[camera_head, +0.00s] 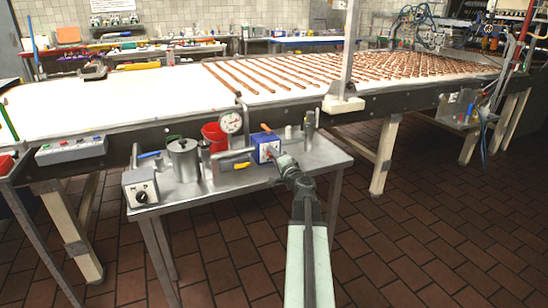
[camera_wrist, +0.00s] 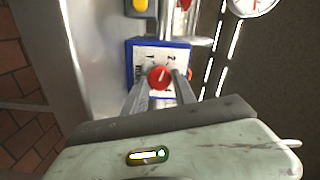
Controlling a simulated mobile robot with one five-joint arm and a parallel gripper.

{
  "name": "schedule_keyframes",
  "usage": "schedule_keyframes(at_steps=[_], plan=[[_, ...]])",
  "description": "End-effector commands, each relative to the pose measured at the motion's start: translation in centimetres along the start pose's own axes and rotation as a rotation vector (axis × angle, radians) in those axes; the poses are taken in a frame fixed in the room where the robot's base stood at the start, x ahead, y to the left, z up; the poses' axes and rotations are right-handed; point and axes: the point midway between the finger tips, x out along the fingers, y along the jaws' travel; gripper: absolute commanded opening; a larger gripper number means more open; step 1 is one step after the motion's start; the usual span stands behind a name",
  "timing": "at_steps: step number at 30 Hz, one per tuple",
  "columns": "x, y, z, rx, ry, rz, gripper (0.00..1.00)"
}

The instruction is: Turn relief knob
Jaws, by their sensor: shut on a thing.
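The relief knob (camera_wrist: 158,77) is a round red knob on the white face of a blue-edged box (camera_wrist: 130,62). In the wrist view the face carries printed numbers around the knob. My gripper (camera_wrist: 161,76) has one finger on each side of the knob and is shut on it. In the head view the blue box (camera_head: 262,139) stands on a small metal table, and my gripper (camera_head: 277,158) reaches its front face from the lower right. The knob is hidden behind my gripper there.
The metal side table (camera_head: 325,160) also holds a silver pot (camera_head: 184,160), a red container (camera_head: 213,134), a round dial gauge (camera_head: 231,121) and a grey box with a black knob (camera_head: 140,188). A long conveyor (camera_head: 120,100) with rows of brown sticks runs behind. Tiled floor is clear to the right.

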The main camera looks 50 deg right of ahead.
Motion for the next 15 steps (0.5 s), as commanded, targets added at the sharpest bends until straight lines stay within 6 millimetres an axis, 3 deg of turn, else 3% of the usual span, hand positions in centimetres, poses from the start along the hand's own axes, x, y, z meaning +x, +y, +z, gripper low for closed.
schedule_keyframes(at_steps=[15], plan=[[-0.04, 0.07, 0.12, 0.218, -0.002, 0.001, 0.0]])
